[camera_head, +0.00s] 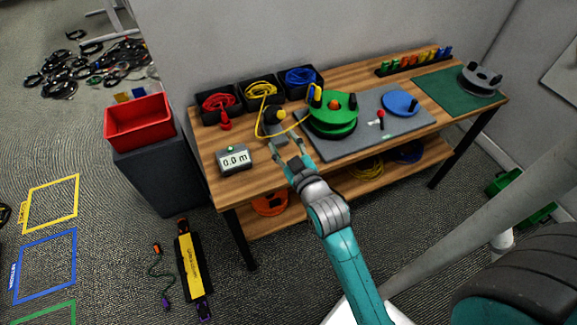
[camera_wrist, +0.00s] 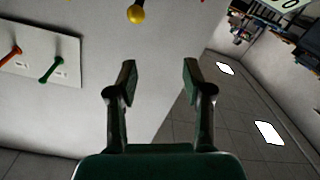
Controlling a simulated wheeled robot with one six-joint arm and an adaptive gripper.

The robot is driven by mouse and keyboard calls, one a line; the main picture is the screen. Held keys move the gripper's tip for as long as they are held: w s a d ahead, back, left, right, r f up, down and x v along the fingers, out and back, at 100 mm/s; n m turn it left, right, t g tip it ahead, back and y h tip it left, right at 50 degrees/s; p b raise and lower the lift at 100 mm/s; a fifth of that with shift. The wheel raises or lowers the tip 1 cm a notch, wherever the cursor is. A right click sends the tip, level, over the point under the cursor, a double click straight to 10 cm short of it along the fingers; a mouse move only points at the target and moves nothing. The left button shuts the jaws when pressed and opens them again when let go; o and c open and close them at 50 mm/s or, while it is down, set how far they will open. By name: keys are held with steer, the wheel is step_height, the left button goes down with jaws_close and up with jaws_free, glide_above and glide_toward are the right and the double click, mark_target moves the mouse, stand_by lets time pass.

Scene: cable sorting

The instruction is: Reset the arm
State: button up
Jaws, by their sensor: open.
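My gripper (camera_head: 284,146) is open and empty in the head view, raised at the end of my teal arm in front of the wooden workbench (camera_head: 262,175). In the wrist view my gripper (camera_wrist: 160,75) has its two dark fingers spread apart with nothing between them. Behind the fingers the wrist view shows a pale wall, a dark tiled area with bright panels, and a yellow knob (camera_wrist: 136,14) at the top. A white panel with an orange peg and a green peg (camera_wrist: 52,70) shows at the left.
The bench holds a green reel (camera_head: 333,112), a blue disc (camera_head: 400,102), black bins with red, yellow and blue cables, and a 0.0 m display (camera_head: 234,158). A red bin (camera_head: 138,122) stands on a dark cabinet at the left. Floor between the marked squares and bench is partly clear.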

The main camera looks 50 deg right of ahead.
steer(key=shift+y, duration=0.3)
steer(key=shift+s+a+f, duration=0.25)
steer(key=shift+s+a, duration=0.3)
steer(key=shift+s, duration=0.2)
steer(key=shift+s+a+f, duration=0.2)
steer(key=shift+s+a, duration=0.4)
steer(key=shift+s, duration=0.1)
steer(key=shift+s+a+f, duration=0.25)
steer(key=shift+s+a, duration=0.3)
steer(key=shift+s, duration=0.2)
steer(key=s+a+f+y, duration=0.3)
steer(key=s+a+f, duration=0.2)
steer(key=s+a, duration=0.7)
steer(key=s+a+r+g+y, duration=0.1)
steer(key=s+a+y, duration=0.1)
steer(key=s, duration=1.4)
steer(key=shift+s+a+r+g+y, duration=0.2)
steer(key=shift+s+a+g+y, duration=0.1)
steer(key=shift+y, duration=0.2)
